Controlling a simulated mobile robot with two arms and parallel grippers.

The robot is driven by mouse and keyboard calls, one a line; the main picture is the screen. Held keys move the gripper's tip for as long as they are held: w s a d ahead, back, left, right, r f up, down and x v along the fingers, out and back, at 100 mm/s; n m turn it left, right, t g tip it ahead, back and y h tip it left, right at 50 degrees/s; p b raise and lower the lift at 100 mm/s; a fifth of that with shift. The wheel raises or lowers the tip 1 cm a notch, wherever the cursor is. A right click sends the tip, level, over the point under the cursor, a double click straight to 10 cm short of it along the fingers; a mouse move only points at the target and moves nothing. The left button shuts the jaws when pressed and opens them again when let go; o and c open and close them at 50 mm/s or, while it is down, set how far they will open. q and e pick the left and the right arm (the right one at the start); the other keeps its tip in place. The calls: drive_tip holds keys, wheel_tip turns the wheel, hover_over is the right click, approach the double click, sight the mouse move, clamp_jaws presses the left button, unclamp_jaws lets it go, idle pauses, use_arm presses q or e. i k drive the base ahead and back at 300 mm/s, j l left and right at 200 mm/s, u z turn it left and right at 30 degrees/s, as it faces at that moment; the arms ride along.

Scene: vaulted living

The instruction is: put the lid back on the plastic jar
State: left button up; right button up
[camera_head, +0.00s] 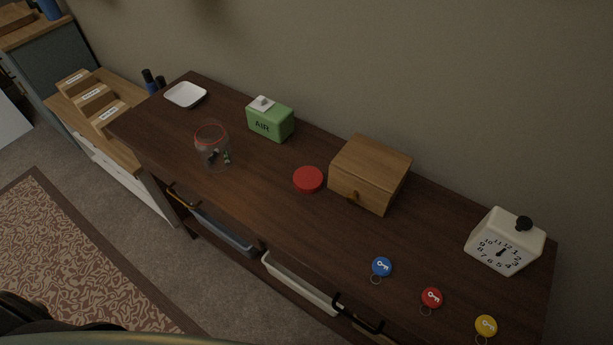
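The clear plastic jar (213,151) stands upright and uncovered on the dark wooden cabinet top, left of centre. It has a red rim, and a few small dark and green items lie inside. A round red lid (308,180) lies flat on the cabinet top, right of the jar and just left of a wooden box. The lid and jar are apart. Neither of my grippers can be made out in this view.
On the cabinet top (270,215) are a white dish (185,95), a green AIR box (270,121), the wooden box (370,173), a white clock (505,241), and blue (381,267), red (431,297) and yellow (486,325) key tags. The surface between jar and lid is clear.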

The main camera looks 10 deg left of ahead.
sight(212, 143)
drive_tip(key=j+z, duration=0.2)
drive_tip(key=z, duration=0.25)
drive_tip(key=j+z, duration=0.25)
drive_tip(key=z, duration=0.2)
drive_tip(key=j+z, duration=0.15)
drive_tip(key=z, duration=0.3)
drive_tip(key=k+j+z, duration=0.2)
drive_tip(key=j, duration=0.4)
drive_tip(key=k+j+z, duration=0.15)
drive_tip(key=k+j, duration=0.35)
drive_tip(key=k+j+z, duration=0.2)
drive_tip(key=k+j, duration=0.2)
drive_tip(key=j, duration=0.2)
drive_tip(key=i, duration=0.5)
